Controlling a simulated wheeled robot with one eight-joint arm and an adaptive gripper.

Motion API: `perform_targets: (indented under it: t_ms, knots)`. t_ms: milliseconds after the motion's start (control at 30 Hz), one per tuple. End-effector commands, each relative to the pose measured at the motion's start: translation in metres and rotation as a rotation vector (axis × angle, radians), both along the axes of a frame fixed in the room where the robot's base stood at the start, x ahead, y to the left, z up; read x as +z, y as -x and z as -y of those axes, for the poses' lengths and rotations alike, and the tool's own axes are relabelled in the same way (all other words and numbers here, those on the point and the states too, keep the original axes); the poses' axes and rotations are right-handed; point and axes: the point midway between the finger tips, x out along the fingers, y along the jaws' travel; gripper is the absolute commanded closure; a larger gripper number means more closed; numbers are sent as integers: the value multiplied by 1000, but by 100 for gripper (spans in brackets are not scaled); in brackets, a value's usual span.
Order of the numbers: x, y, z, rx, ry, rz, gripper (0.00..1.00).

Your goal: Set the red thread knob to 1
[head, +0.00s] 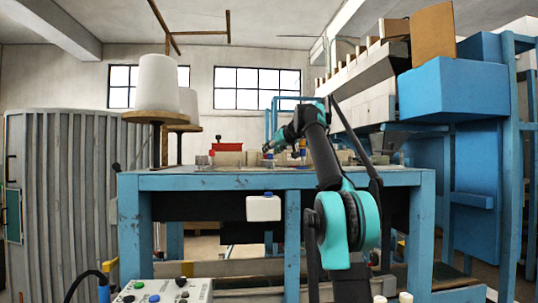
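My gripper (267,148) is at the end of my teal and black arm, low over the far part of the blue work table (200,181). It is small and dark in the head view, so whether its fingers are open or shut cannot be told. A small red spot (211,154), perhaps a knob, is on the table left of my gripper, beside a red box-like piece (228,146). I cannot tell which part is the red thread knob, and no number markings are readable.
White thread cones (158,84) stand on brown discs at the left. A control panel (165,291) with coloured knobs is at the bottom left. A white bottle-like container (263,208) hangs at the table's front. A blue hopper machine (453,90) rises at the right.

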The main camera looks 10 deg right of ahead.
Motion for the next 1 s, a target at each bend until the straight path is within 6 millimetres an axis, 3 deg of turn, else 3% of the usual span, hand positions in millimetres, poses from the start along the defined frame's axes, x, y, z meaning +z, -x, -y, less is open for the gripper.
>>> perform_targets:
  t_ms: [200, 600, 933, 1000]
  knots:
    - [-8, -19, -8, 1, 0, 0, 58]
    - [-10, -23, -9, 0, 0, 0, 59]
    - [-10, -23, -9, 0, -1, 0, 100]
    - [-10, -23, -9, 0, -1, 0, 100]
